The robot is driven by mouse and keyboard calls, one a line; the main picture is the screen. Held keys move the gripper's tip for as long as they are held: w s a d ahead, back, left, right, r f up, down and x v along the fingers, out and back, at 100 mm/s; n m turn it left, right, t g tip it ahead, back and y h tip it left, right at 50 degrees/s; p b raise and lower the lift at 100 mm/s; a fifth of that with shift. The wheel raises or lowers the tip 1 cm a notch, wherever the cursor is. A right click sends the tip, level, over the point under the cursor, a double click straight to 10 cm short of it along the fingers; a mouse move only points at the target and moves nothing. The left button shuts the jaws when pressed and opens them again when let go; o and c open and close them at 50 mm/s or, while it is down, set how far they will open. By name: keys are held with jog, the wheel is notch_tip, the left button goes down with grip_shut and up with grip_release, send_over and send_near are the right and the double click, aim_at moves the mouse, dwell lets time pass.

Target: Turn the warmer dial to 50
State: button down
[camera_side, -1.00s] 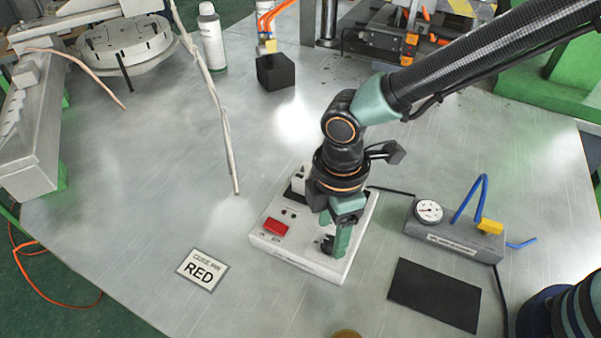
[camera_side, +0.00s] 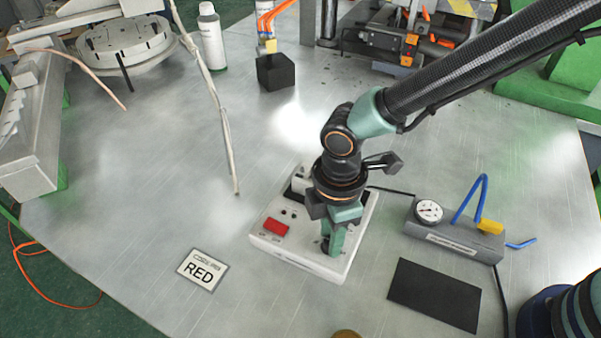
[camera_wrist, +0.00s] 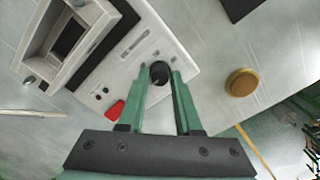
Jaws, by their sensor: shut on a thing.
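The warmer (camera_side: 271,247) is a white box with a red switch (camera_side: 276,228), standing on the metal table. It also fills the upper left of the wrist view (camera_wrist: 150,50). Its black dial (camera_wrist: 160,73) sits between my green fingertips in the wrist view. My gripper (camera_side: 331,244) points down over the front right of the warmer's top and is shut on the dial. In the side view the fingers mostly hide the dial. The dial's scale marks are too small to read.
A grey block with a gauge (camera_side: 429,211) and a blue hose stands right of the warmer. A black mat (camera_side: 434,295) lies at the front right. A "RED" card (camera_side: 202,270) lies at the left. A thin rod (camera_side: 226,135) ends behind-left of the warmer.

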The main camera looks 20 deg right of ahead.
jog(key=m, duration=0.5)
jog(key=shift+m, duration=0.4)
jog(key=m, duration=1.7)
jog(key=shift+m, duration=0.3)
jog(key=c, duration=0.6)
grip_release()
